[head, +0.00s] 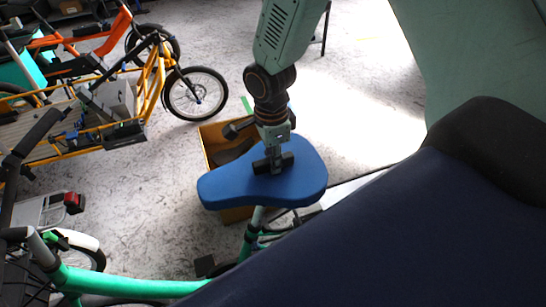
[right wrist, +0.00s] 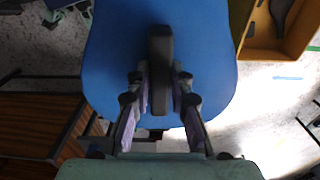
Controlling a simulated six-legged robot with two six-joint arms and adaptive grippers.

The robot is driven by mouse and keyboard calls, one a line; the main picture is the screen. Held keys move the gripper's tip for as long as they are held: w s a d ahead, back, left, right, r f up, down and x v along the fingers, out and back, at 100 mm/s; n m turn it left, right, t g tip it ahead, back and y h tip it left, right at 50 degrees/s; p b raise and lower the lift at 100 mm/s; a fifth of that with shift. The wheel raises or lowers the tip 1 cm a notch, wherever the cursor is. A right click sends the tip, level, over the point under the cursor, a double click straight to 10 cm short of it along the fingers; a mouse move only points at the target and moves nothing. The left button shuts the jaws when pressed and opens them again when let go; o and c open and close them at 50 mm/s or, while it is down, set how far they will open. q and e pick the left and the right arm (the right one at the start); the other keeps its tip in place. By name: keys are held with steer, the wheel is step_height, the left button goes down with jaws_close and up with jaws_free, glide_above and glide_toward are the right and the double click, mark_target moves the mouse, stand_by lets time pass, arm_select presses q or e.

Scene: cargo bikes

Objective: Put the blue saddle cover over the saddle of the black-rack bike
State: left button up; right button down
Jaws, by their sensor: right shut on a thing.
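The blue saddle cover (head: 222,188) is broad and rounded, with a narrower end pointing left. It also fills the middle of the right wrist view (right wrist: 110,55). My right gripper (head: 272,165) comes down from above and is shut on the dark grip block (right wrist: 160,50) on top of the cover. A bike with a green frame (head: 130,284) stands below, and its seat post (head: 251,230) rises to just under the cover. Its saddle is hidden, so I cannot tell whether the cover touches it. My left gripper is not in view.
A yellow open box (head: 207,148) stands on the floor behind the cover and shows in the right wrist view (right wrist: 262,52). A yellow cargo bike (head: 150,85) and an orange bike (head: 105,40) stand at upper left. A red rear light (head: 74,202) is at left.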

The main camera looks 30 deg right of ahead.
steer(key=shift+f+b, duration=0.35)
steer(key=shift+f, duration=0.25)
steer(key=c, duration=1.1)
jaws_free()
steer(key=shift+r, duration=0.15)
step_height(320, 180, up, 12)
steer(key=shift+a+f, duration=0.1)
steer(key=shift+a, duration=0.05)
steer(key=shift+f, duration=0.1)
